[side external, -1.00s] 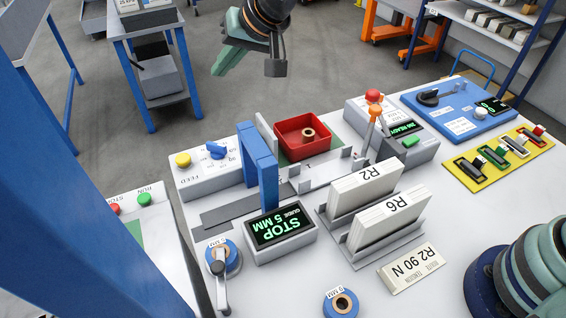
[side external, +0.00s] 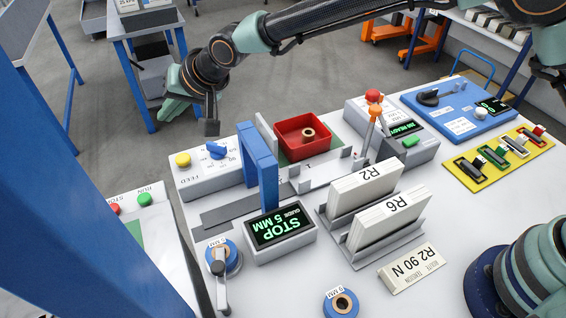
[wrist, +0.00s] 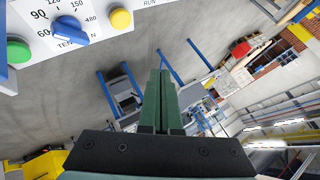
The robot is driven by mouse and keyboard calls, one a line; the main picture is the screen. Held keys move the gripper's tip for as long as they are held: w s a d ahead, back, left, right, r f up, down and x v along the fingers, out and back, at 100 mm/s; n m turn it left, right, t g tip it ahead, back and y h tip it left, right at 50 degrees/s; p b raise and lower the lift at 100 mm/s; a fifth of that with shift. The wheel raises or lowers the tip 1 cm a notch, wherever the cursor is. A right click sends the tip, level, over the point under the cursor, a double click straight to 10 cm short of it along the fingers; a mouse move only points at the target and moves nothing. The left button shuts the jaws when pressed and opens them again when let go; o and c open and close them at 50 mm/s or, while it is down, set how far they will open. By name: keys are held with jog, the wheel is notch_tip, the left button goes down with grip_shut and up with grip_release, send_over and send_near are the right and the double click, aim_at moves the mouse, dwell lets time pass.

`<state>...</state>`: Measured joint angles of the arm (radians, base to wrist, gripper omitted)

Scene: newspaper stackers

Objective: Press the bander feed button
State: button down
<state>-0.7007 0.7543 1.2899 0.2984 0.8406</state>
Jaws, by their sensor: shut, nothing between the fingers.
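The yellow feed button (side external: 183,160) sits on the left end of a white control box (side external: 212,182), above the word FEED. A blue tension knob (side external: 216,151) is beside it. In the wrist view, the yellow button (wrist: 121,19) and blue knob (wrist: 70,30) show at the upper left. My gripper (side external: 172,110) is shut and empty. It is beyond the far edge of the bench, apart from the button. In the wrist view, its closed green fingers (wrist: 160,74) point to open floor, below and right of the button.
A red tray (side external: 302,137) is behind. Two newspaper stacks (side external: 365,190) stand upright mid-bench.

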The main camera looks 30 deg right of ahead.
aim_at(186, 160)
jog(key=shift+f, duration=4.2)
jog(key=shift+f, duration=0.1)
jog(key=shift+d+f, duration=0.1)
jog(key=shift+f, duration=0.2)
jog(key=shift+f, duration=0.55)
jog(key=shift+r, duration=0.9)
jog(key=shift+r, duration=2.55)
